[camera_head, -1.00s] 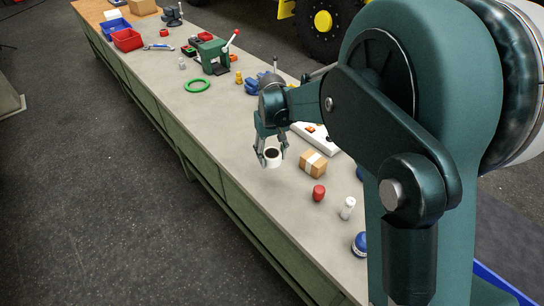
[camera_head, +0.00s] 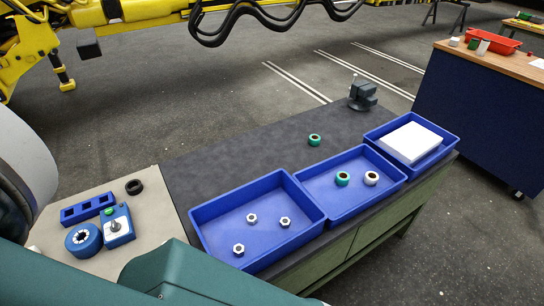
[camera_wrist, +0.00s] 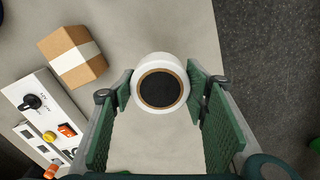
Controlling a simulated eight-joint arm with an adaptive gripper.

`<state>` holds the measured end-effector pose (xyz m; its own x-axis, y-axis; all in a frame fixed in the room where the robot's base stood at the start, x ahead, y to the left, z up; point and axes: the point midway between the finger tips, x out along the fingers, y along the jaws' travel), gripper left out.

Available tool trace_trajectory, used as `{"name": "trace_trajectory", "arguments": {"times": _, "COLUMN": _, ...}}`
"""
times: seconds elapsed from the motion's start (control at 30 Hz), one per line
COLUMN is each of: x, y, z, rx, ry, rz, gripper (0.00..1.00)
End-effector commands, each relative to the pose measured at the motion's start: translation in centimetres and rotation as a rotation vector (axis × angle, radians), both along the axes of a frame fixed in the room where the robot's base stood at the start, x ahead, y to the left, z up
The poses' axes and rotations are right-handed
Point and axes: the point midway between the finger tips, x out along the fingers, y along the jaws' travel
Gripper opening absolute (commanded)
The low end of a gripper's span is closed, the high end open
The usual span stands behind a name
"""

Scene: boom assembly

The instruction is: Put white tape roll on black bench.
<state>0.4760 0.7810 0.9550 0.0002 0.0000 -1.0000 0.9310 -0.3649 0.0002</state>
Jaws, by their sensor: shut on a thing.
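A white tape roll (camera_wrist: 160,68) with a dark centre and a brown inner ring is between the fingertips of my gripper (camera_wrist: 160,92) in the wrist view. The fingers are shut on its sides, above the light grey bench top. The black bench (camera_head: 235,150) fills the middle of the head view. It has a bare dark top behind its blue trays. My gripper and the held roll do not show in the head view.
Blue trays (camera_head: 208,220) line the front of the black bench; one holds nuts, another a green and a white ring. A green tape roll (camera_head: 315,140) and a vise (camera_head: 362,95) stand behind them. A cardboard box (camera_wrist: 72,55) lies near my gripper.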

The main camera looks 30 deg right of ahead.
Motion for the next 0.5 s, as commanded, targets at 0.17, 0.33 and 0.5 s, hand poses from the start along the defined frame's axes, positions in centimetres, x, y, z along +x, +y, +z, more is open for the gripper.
{"name": "trace_trajectory", "arguments": {"times": 0.17, "x": 2.7, "y": -2.1, "z": 0.1, "rx": 0.0, "ry": 0.0, "rz": -0.053, "gripper": 0.31}}
{"name": "trace_trajectory", "arguments": {"times": 0.33, "x": 6.3, "y": -5.3, "z": 0.1, "rx": 0.0, "ry": 0.0, "rz": -0.129, "gripper": 0.31}}
{"name": "trace_trajectory", "arguments": {"times": 0.5, "x": 10.0, "y": -9.0, "z": 0.1, "rx": 0.0, "ry": 0.0, "rz": -0.216, "gripper": 0.31}}
